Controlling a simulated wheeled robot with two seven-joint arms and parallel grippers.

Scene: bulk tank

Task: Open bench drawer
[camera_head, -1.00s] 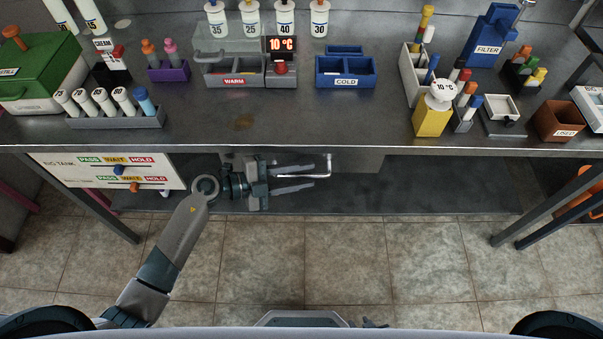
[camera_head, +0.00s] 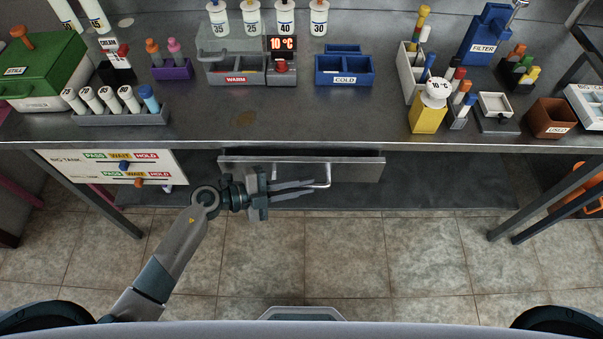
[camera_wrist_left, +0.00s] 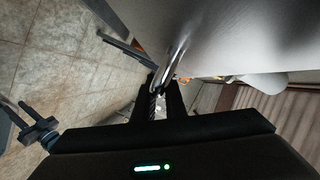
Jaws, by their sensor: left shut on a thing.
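The bench drawer (camera_head: 360,171) is under the middle of the steel bench and stands a little way out, with a dark gap showing behind its front's top edge. Its bar handle (camera_head: 328,172) is silver and sticks out from the front. My left gripper (camera_head: 312,186) comes in from the left and is shut on the handle. In the left wrist view, the handle (camera_wrist_left: 174,58) runs down between the two dark fingers (camera_wrist_left: 160,92), beside the pale drawer front (camera_wrist_left: 225,35). My right gripper is not in view.
The bench top (camera_head: 300,118) carries racks, a warm bin (camera_head: 236,80), a cold bin (camera_head: 345,80) and a yellow block (camera_head: 428,118). A pass/wait/hold board (camera_head: 110,166) hangs left of the drawer. Bench legs (camera_head: 535,213) stand at both sides. The tiled floor in front is clear.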

